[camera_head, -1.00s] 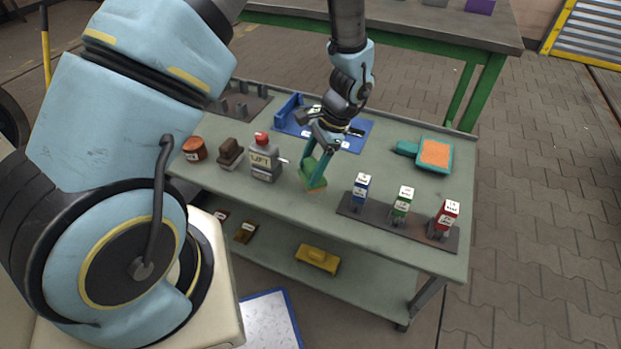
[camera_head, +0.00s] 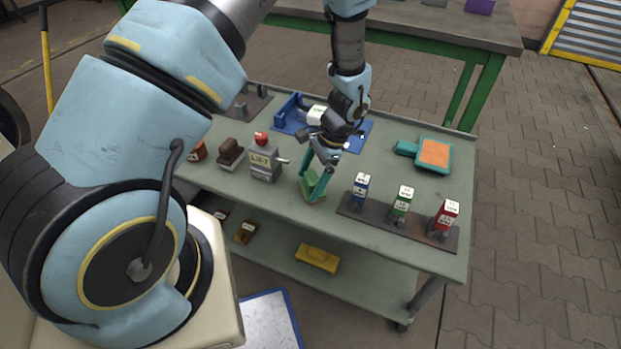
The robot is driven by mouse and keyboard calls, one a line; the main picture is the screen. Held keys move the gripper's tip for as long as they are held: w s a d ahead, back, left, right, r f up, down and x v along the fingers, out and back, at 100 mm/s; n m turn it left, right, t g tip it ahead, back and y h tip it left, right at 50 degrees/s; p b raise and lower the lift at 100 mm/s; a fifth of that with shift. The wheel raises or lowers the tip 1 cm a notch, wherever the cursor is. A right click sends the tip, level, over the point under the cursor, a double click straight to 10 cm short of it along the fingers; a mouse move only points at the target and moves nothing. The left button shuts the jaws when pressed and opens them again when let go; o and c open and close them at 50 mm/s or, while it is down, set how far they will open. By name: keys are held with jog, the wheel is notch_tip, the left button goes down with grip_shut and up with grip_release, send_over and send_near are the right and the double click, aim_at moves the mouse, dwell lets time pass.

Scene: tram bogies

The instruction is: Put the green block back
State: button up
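The green block (camera_head: 312,187), with an orange-brown lower edge, is between the teal fingers of my gripper (camera_head: 314,184). The gripper points down over the middle of the grey-green cart top (camera_head: 290,205) and appears shut on the block. The fingers hide part of the block. I cannot tell whether its underside touches the cart top.
A grey LIFT box (camera_head: 264,163) with a red knob stands left of my gripper. Blue, green and red labelled pieces stand on a dark strip (camera_head: 375,217) to the right. Behind are a blue tray (camera_head: 355,138) and a teal orange-faced tool (camera_head: 434,154).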

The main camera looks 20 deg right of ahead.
jog(key=v, duration=1.2)
jog(key=shift+r+b, duration=0.2)
jog(key=shift+b, duration=0.1)
jog(key=w+a+r+n+h, duration=0.2)
jog(key=a+r+n, duration=0.2)
jog(key=a, duration=0.4)
jog(key=w+a+r+n+h, duration=0.1)
jog(key=w+a+r+n, duration=0.25)
jog(key=a, duration=0.45)
jog(key=s+a+r+n+t+h, duration=0.1)
jog(key=s+a+r+n, duration=0.1)
jog(key=a+n, duration=0.2)
jog(key=s+a+r+n, duration=0.2)
jog(key=a+n, duration=0.3)
jog(key=a, duration=0.4)
jog(key=shift+s+a+r+t+h, duration=0.25)
jog(key=shift+a+r+t+h, duration=0.15)
jog(key=shift+r, duration=0.45)
notch_tip(320, 180, up, 8)
jog(key=p, duration=0.8)
